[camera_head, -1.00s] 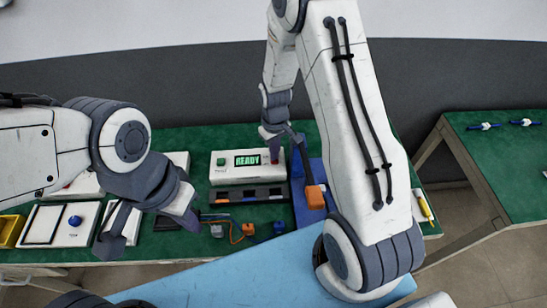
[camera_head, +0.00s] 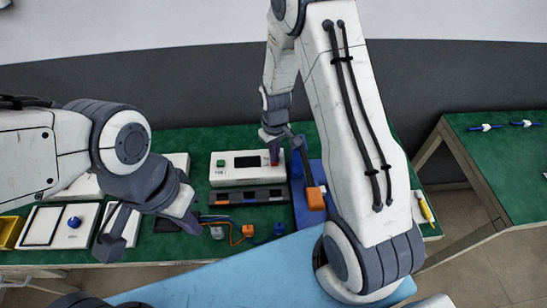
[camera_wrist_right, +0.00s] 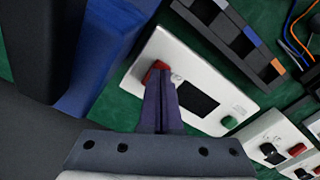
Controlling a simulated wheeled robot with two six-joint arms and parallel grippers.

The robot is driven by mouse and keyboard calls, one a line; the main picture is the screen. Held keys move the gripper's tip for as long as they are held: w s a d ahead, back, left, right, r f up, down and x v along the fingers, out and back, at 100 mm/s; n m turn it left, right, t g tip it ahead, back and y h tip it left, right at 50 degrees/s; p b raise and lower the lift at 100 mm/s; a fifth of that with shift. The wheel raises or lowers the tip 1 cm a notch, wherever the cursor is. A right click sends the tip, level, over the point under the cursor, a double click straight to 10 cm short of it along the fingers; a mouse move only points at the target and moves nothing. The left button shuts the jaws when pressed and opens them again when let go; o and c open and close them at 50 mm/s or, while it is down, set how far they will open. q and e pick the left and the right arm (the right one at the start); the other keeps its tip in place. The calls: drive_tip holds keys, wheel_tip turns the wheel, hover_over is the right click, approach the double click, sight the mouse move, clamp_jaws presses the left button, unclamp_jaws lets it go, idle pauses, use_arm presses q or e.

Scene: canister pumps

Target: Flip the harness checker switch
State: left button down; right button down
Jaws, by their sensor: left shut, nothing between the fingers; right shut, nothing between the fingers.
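The harness checker is a white box (camera_head: 246,175) on the green bench, with a dark, blank display (camera_head: 247,161) and a green button (camera_head: 221,163) at its left. Its red switch (camera_head: 274,158) is at the right end. In the right wrist view the red switch (camera_wrist_right: 155,71) shows at the fingertips. My right gripper (camera_wrist_right: 161,78) is shut and empty, at the switch and seemingly touching it; the fingers partly hide it. My left gripper (camera_head: 111,245) is shut and empty, over the bench's front edge at the left, well away from the checker.
A dark strip with coloured slots (camera_head: 248,196) lies in front of the checker. A blue fixture (camera_head: 310,212) with an orange block (camera_head: 315,198) stands close at its right. Orange wiring (camera_head: 236,234), white panels (camera_head: 68,226) and a yellow bin (camera_head: 9,230) are nearby.

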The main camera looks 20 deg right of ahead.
drive_tip(key=shift+r+p, duration=2.5)
drive_tip(key=shift+r, duration=0.75)
drive_tip(key=s+a+r+n, duration=0.2)
drive_tip(key=s+a+r, duration=0.7)
drive_tip(key=a+r, duration=0.4)
drive_tip(key=s+r+n, duration=0.1)
drive_tip(key=s+r, duration=0.2)
drive_tip(key=s, duration=0.4)
drive_tip(key=s+a+r+n+y, duration=0.1)
drive_tip(key=s+r, duration=0.3)
drive_tip(key=s, duration=0.4)
drive_tip(key=shift+a, duration=0.15)
drive_tip(key=shift+w+r, duration=0.1)
drive_tip(key=shift+w, duration=0.05)
